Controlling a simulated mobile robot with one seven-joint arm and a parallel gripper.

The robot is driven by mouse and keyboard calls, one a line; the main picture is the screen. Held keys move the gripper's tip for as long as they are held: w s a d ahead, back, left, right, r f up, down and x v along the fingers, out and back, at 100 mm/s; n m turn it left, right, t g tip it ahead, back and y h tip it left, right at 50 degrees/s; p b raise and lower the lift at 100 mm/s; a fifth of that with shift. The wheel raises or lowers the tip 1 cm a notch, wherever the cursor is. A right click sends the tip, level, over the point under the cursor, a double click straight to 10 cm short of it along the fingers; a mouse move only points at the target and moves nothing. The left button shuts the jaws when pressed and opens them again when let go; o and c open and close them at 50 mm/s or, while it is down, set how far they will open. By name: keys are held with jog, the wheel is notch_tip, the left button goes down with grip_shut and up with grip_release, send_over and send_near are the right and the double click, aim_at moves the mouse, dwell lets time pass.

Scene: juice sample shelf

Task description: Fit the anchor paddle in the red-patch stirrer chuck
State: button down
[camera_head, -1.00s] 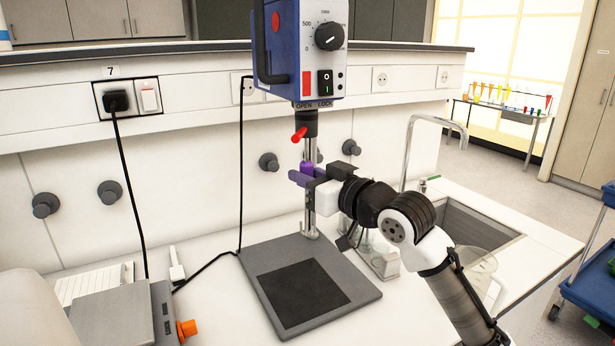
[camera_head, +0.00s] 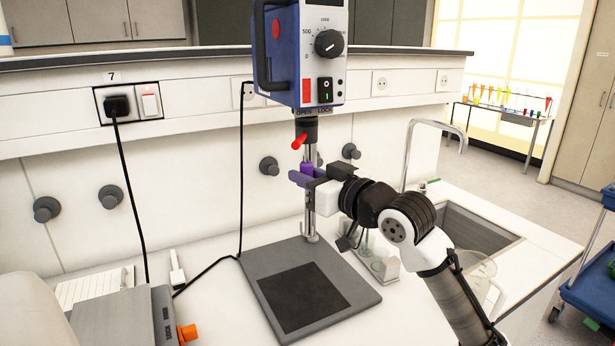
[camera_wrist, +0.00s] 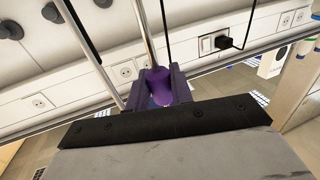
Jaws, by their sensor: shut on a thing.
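The stirrer (camera_head: 300,55) is a blue and white unit with a red patch (camera_head: 276,25). Its dark chuck (camera_head: 307,130) hangs beneath, with a red lever (camera_head: 299,141) pointing left and down, near the OPEN label. My gripper (camera_head: 304,178) is below the chuck, its purple fingers shut on the purple sleeve of the anchor paddle (camera_head: 307,169). The sleeve also shows between the fingers in the wrist view (camera_wrist: 160,88). The paddle is upright, its shaft beneath the chuck. I cannot tell whether the shaft top is inside it.
The grey stand base (camera_head: 355,285) with a dark pad (camera_head: 303,297) lies below. Glassware (camera_head: 380,262) stands right of it, near a sink (camera_head: 470,240) and tap. A black cable (camera_head: 240,180) hangs left of the stirrer. A grey device (camera_head: 125,318) sits at front left.

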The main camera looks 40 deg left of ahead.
jog(key=shift+r+p, duration=0.55)
jog(key=shift+r, duration=0.3)
jog(key=shift+f, duration=0.1)
jog(key=c, duration=1.1)
grip_release()
jog(key=shift+c, duration=0.2)
jog(key=s+d+b, duration=0.2)
jog(key=d+b, duration=0.2)
jog(key=d, duration=0.9)
jog(key=shift+d+b, duration=0.35)
jog(key=shift+d, duration=0.05)
